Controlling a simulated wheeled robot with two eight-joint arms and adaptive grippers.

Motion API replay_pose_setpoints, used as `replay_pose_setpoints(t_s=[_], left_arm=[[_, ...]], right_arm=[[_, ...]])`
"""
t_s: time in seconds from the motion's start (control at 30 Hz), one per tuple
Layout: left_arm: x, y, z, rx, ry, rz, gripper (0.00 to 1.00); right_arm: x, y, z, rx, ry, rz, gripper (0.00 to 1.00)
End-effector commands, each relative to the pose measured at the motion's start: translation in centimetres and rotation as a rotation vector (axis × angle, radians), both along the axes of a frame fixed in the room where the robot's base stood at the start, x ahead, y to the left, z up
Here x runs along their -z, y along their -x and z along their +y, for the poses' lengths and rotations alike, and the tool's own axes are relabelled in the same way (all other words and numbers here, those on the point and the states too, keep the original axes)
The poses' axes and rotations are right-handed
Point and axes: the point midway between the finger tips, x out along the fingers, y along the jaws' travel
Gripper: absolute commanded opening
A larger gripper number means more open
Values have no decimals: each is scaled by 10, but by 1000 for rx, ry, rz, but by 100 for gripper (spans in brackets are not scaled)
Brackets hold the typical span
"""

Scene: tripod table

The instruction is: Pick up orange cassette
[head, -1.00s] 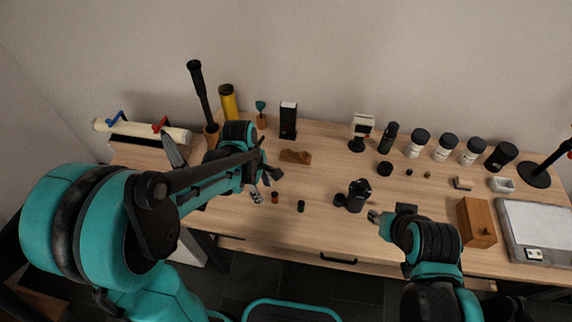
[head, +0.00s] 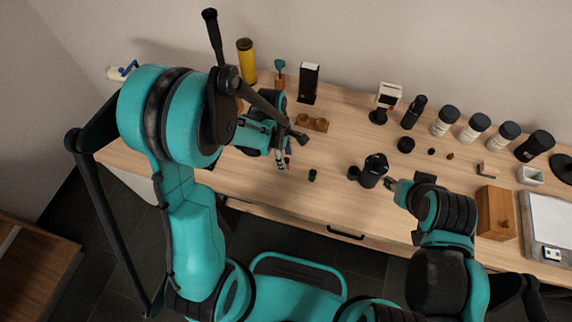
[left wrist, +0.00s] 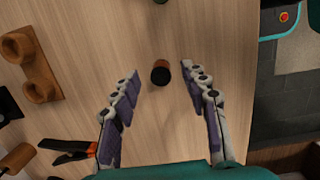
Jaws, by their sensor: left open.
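The orange cassette (head: 288,162) is a small upright cylinder on the wooden table, partly hidden by my left gripper (head: 284,155) in the head view. In the left wrist view the cassette (left wrist: 160,74) shows a dark top and an orange-brown side. It sits between the two fingertips of my left gripper (left wrist: 160,69), with a gap on each side. That gripper is open and empty. My right gripper (head: 390,184) is beside a black cylindrical object, and its fingers are too small to read.
A green cassette (head: 312,175) stands just right of the orange one. The black cylindrical object (head: 374,170) is further right. A wooden two-cup holder (head: 312,123) is behind. Orange-handled pliers (left wrist: 70,149) show in the left wrist view. Bare table lies around the cassettes.

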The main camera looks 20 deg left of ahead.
Motion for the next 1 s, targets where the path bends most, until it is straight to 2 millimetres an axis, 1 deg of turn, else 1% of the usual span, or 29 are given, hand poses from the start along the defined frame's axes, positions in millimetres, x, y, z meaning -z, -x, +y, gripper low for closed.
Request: replay_pose_setpoints(t_s=[0.13, 0.17, 0.2, 0.3, 0.63, 0.77, 0.87, 0.97, 1.0], left_arm=[[-1, 0, 0, 0, 0, 0, 45], [-1, 0, 0, 0, 0, 0, 40], [-1, 0, 0, 1, 0, 0, 29], [-2, 0, 0, 1, 0, 0, 5], [-2, 0, 0, 1, 0, 0, 4], [-7, 0, 0, 1, 0, 0, 4], [-17, 0, 0, 1, 0, 0, 4], [-34, 0, 0, 1, 0, 0, 4], [-43, 0, 0, 1, 0, 0, 4]], right_arm=[[-1, 0, 0, 0, 0, 0, 40], [-1, 0, 0, 0, 0, 0, 40], [-1, 0, 0, 0, 0, 0, 40], [-1, 0, 0, 0, 0, 0, 40], [-1, 0, 0, 0, 0, 0, 40], [-4, 0, 0, 0, 0, 0, 40], [-9, 0, 0, 0, 0, 0, 40], [-17, 0, 0, 0, 0, 0, 40], [-21, 0, 0, 0, 0, 0, 40]])
